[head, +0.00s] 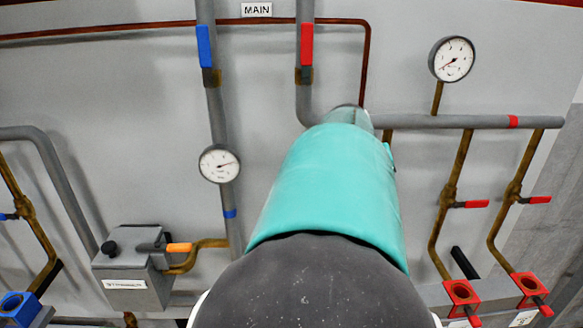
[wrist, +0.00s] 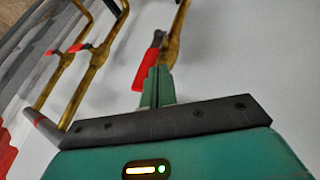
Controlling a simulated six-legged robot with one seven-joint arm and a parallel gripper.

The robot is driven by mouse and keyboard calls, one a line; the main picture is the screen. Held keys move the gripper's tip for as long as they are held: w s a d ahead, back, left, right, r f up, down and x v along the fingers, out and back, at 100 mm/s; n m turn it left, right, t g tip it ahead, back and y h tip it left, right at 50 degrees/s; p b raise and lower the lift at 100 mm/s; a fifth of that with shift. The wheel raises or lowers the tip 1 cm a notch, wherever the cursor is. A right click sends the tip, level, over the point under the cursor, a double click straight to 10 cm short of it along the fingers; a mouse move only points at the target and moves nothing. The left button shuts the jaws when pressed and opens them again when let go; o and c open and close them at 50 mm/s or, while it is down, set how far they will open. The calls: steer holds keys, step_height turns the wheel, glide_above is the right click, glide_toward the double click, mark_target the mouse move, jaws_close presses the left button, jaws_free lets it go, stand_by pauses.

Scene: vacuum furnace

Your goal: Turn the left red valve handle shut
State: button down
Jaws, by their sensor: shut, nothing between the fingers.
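In the wrist view a red valve handle (wrist: 149,63) sits on a brass pipe (wrist: 181,42), at the top centre. It slants down-left, roughly along the pipe. My gripper (wrist: 160,72) is shut and empty, its green fingers close together just right of the handle's lower part. I cannot tell if they touch it. In the head view my arm covers this handle and my fingertips. Two other red handles, the middle one (head: 473,204) and the right one (head: 538,200), stick out sideways from their brass pipes at the right.
A grey horizontal pipe (head: 455,122) feeds the brass pipes, with a gauge (head: 452,60) above it. A red handle (head: 306,45) and a blue handle (head: 204,46) are on upright grey pipes. A grey box (head: 132,270) with an orange lever (head: 178,248) is lower left.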

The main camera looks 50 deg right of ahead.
steer(key=shift+s+d+r+t+y, duration=0.15)
steer(key=shift+s+d+t+y, duration=0.15)
steer(key=shift+y, duration=0.1)
steer(key=s+d+f+m+t+y, duration=0.2)
steer(key=s+d+f+t+y, duration=0.1)
steer(key=s+d+t+y, duration=0.3)
steer(key=s+t+y, duration=0.1)
steer(key=t+y, duration=0.1)
steer(key=shift+d+m+t, duration=0.3)
steer(key=shift+d+m, duration=0.1)
stand_by(0.6)
steer(key=shift+w+a+f, duration=0.25)
steer(key=shift+w+a, duration=0.25)
steer(key=shift+w, duration=0.1)
